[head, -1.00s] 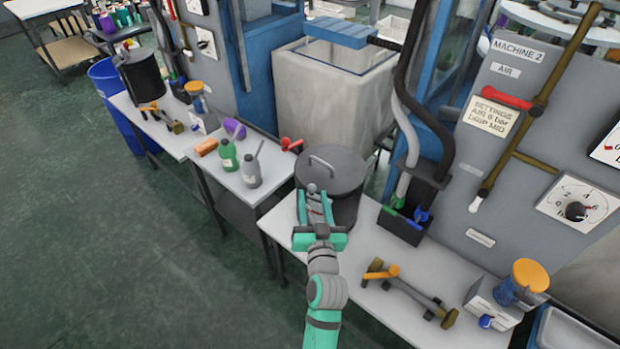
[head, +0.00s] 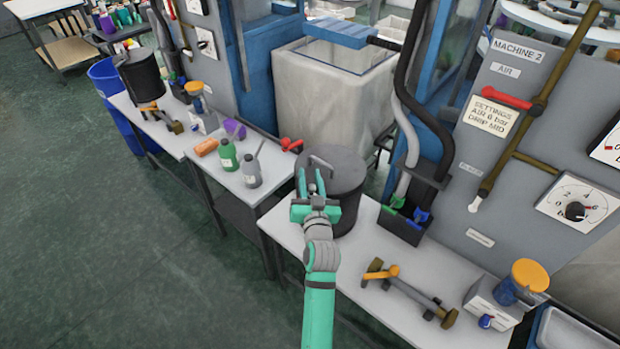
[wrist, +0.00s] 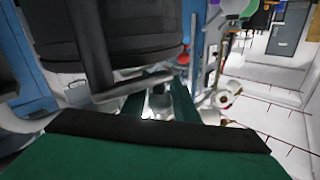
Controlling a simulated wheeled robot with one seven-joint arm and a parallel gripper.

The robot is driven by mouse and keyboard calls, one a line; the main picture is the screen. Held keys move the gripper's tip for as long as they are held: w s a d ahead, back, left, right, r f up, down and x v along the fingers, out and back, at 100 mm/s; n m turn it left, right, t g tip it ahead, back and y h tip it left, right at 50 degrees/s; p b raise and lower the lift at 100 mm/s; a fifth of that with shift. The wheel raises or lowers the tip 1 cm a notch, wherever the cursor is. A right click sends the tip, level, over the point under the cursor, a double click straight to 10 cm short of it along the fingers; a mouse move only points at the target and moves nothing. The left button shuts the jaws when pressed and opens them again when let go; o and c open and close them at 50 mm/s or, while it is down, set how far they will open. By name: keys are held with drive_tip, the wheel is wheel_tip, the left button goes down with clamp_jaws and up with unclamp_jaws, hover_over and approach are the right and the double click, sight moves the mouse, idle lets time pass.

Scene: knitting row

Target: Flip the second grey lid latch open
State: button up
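The dark grey drum (head: 347,205) stands on the near table, with a round lid (head: 338,172) and an arched handle (head: 321,163) on top. My gripper (head: 311,178) is at the drum's front left edge, its two green fingers apart. In the wrist view the drum (wrist: 110,28) fills the upper left. A grey bar (wrist: 135,87), which looks like a latch lever, crosses close to my fingers (wrist: 157,98). I cannot tell whether they touch it. No latch shows clearly in the head view; my fingers cover that part of the rim.
A black box with hoses (head: 403,225) stands right of the drum. A brown tool with an orange handle (head: 410,290) lies at the table's front. A green bottle (head: 228,155) and a grey bottle (head: 251,170) stand on the table to the left. Open floor lies at left.

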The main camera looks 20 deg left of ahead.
clamp_jaws()
drive_tip(key=shift+s+f+y, duration=0.1)
drive_tip(key=shift+y, duration=0.2)
drive_tip(key=shift+s+a+n+g+y, duration=0.2)
drive_tip(key=shift+s+n+g+y, duration=0.4)
drive_tip(key=shift+n+g+y, duration=0.4)
drive_tip(key=shift+s+a+n+g+y, duration=0.2)
drive_tip(key=shift+s+n+g+y, duration=0.45)
drive_tip(key=shift+n+g+y, duration=0.4)
drive_tip(key=shift+s+a+n+g+y, duration=0.2)
drive_tip(key=shift+s+n+g+y, duration=0.4)
drive_tip(key=shift+n+g+y, duration=0.4)
drive_tip(key=shift+o, duration=2.4)
unclamp_jaws()
drive_tip(key=shift+d, duration=0.1)
